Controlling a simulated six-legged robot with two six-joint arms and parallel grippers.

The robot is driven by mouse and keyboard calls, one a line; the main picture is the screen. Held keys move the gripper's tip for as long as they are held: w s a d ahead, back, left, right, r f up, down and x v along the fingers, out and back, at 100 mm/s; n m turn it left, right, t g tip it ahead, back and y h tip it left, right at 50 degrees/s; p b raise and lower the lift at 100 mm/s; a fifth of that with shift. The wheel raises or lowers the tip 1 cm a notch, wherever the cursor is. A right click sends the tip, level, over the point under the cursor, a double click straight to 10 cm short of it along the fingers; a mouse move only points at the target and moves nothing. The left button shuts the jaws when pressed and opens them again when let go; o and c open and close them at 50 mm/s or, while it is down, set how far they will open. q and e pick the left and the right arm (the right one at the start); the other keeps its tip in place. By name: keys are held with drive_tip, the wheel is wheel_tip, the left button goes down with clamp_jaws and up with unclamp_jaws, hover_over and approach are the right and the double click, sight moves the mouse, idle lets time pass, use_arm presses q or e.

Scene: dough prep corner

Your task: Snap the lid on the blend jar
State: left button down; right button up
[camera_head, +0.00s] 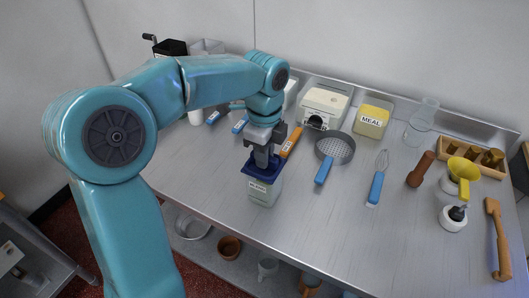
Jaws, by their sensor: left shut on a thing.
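The blend jar (262,191) is a pale, squarish container with a dark label on its front, upright near the table's front edge. The dark blue square lid (250,170) is over the jar's top and covers its mouth from this view. I cannot tell whether the lid is fully seated or just above the rim. My left gripper (263,161) points down from above and is shut on the lid. My right gripper is not in view.
The steel table (330,218) is clear just right of the jar. Behind are an orange-handled tool (291,142), a sieve (336,148) and a yellow MEAL box (371,121). A whisk (378,180), a wooden pestle (420,169) and a yellow funnel (463,172) lie farther right.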

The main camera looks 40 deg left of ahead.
use_arm(q)
drive_tip(key=shift+f, duration=0.45)
drive_tip(key=shift+f+b, duration=0.5)
drive_tip(key=shift+b, duration=0.1)
drive_tip(key=c, duration=1)
unclamp_jaws()
drive_tip(key=shift+r, duration=0.1)
wheel_tip(320, 180, up, 16)
drive_tip(key=shift+r+p, duration=0.1)
drive_tip(key=shift+p, duration=1.15)
